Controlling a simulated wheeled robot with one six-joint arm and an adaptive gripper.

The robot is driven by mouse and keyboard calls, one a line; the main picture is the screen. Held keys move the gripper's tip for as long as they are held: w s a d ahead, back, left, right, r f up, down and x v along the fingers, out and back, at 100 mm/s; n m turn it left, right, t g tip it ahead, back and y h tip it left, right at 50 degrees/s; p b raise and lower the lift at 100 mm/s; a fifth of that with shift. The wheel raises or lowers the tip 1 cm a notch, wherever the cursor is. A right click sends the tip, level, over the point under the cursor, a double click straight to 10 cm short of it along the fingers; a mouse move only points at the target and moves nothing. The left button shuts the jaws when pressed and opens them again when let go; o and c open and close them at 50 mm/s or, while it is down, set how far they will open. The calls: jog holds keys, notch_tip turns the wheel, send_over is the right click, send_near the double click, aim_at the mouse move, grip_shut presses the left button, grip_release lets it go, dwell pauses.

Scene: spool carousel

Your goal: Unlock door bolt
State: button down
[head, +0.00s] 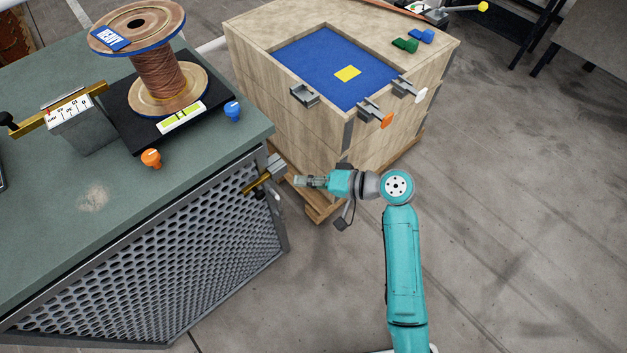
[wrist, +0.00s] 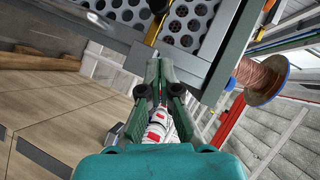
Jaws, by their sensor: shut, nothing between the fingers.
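The door bolt (head: 262,183) is a brass bar with a dark knob at the upper right edge of the perforated metal door (head: 160,250), by a grey bracket. In the wrist view the brass bolt (wrist: 153,28) shows just ahead of the fingertips, with a dark knob near the top edge. My gripper (head: 298,181) is shut and empty, just right of the bolt and pointing at it. My gripper's dark green fingers also show in the wrist view (wrist: 165,65). Whether the fingertips touch the bolt or bracket, I cannot tell.
A green workbench (head: 60,185) above the door holds a wire spool (head: 160,72) on a black scale, with orange and blue knobs. A wooden crate (head: 270,75) with a blue top stands close behind my gripper. Open floor (head: 520,220) lies to the right.

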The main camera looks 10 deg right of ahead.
jog(key=a+f, duration=0.3)
jog(key=a, duration=0.4)
jog(key=shift+w+a+f, duration=0.15)
jog(key=shift+a, duration=0.05)
jog(key=s+a, duration=0.3)
jog(key=a, duration=0.2)
jog(key=shift+s, duration=0.2)
dwell(0.3)
